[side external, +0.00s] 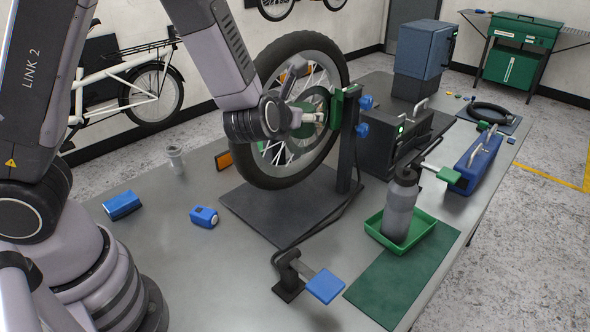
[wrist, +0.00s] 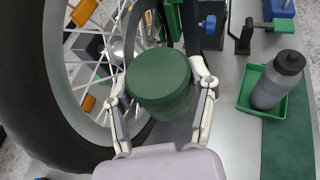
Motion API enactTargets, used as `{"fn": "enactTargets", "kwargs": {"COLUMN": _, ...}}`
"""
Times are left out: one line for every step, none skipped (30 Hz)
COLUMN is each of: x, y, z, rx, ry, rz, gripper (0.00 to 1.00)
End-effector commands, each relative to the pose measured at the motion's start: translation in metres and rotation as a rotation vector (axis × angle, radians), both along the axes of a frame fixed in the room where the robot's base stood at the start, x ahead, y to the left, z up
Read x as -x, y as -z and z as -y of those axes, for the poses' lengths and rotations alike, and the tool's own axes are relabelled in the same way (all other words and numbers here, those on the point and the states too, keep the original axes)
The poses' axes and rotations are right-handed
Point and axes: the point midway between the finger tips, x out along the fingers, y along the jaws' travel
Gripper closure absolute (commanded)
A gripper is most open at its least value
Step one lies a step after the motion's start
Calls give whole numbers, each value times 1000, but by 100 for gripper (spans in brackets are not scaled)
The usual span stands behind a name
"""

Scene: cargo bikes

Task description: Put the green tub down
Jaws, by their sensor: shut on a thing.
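The green tub (wrist: 158,75) is round with a flat dark green lid. It is held up between the two fingers of my gripper (wrist: 160,92) in the wrist view, lid towards the camera. In the side view my gripper (side external: 309,117) is in front of the bike wheel, above the bench, and the tub is largely hidden by it. A dark green mat (side external: 388,283) lies bare at the bench's front right, next to a green tray (side external: 421,232) with a grey bottle (side external: 400,208) standing in it.
The bike wheel (side external: 262,166) stands in a stand with a dark base plate (side external: 290,215). A clamp with a blue pad (side external: 325,286) is left of the mat. Blue items (side external: 204,216) lie on the left bench. A blue toolbox (side external: 474,165) and dark box (side external: 392,140) stand behind.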

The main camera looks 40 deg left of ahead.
Motion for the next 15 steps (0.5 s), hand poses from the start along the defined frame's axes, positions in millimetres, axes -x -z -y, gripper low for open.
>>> {"fn": "enactTargets", "kwargs": {"x": 3, "y": 11, "z": 5, "rx": -4, "ry": -21, "rz": -5, "gripper": 83}}
{"fn": "enactTargets", "kwargs": {"x": 4, "y": 16, "z": 6, "rx": -5, "ry": -40, "rz": -4, "gripper": 83}}
{"fn": "enactTargets", "kwargs": {"x": 7, "y": 24, "z": 9, "rx": -5, "ry": -65, "rz": -4, "gripper": 83}}
{"fn": "enactTargets", "kwargs": {"x": 10, "y": 31, "z": 12, "rx": -6, "ry": -87, "rz": -4, "gripper": 83}}
{"fn": "enactTargets", "kwargs": {"x": 12, "y": 37, "z": 14, "rx": -5, "ry": -108, "rz": -4, "gripper": 83}}
{"fn": "enactTargets", "kwargs": {"x": 16, "y": 47, "z": 18, "rx": -5, "ry": -143, "rz": -4, "gripper": 83}}
{"fn": "enactTargets", "kwargs": {"x": 19, "y": 54, "z": 20, "rx": -6, "ry": -174, "rz": -4, "gripper": 83}}
{"fn": "enactTargets", "kwargs": {"x": 22, "y": 60, "z": 22, "rx": -5, "ry": -206, "rz": -2, "gripper": 83}}
{"fn": "enactTargets", "kwargs": {"x": 25, "y": 68, "z": 23, "rx": -3, "ry": -255, "rz": 0, "gripper": 83}}
{"fn": "enactTargets", "kwargs": {"x": 28, "y": 73, "z": 24, "rx": -4, "ry": -294, "rz": 0, "gripper": 83}}
{"fn": "enactTargets", "kwargs": {"x": 29, "y": 77, "z": 21, "rx": -2, "ry": -343, "rz": 2, "gripper": 83}}
{"fn": "enactTargets", "kwargs": {"x": 31, "y": 81, "z": 17, "rx": -1, "ry": -412, "rz": 3, "gripper": 83}}
{"fn": "enactTargets", "kwargs": {"x": 33, "y": 83, "z": 14, "rx": -1, "ry": -468, "rz": 3, "gripper": 83}}
{"fn": "enactTargets", "kwargs": {"x": 34, "y": 85, "z": 8, "rx": 1, "ry": -530, "rz": 3, "gripper": 83}}
{"fn": "enactTargets", "kwargs": {"x": 37, "y": 88, "z": 2, "rx": 0, "ry": -616, "rz": 3, "gripper": 83}}
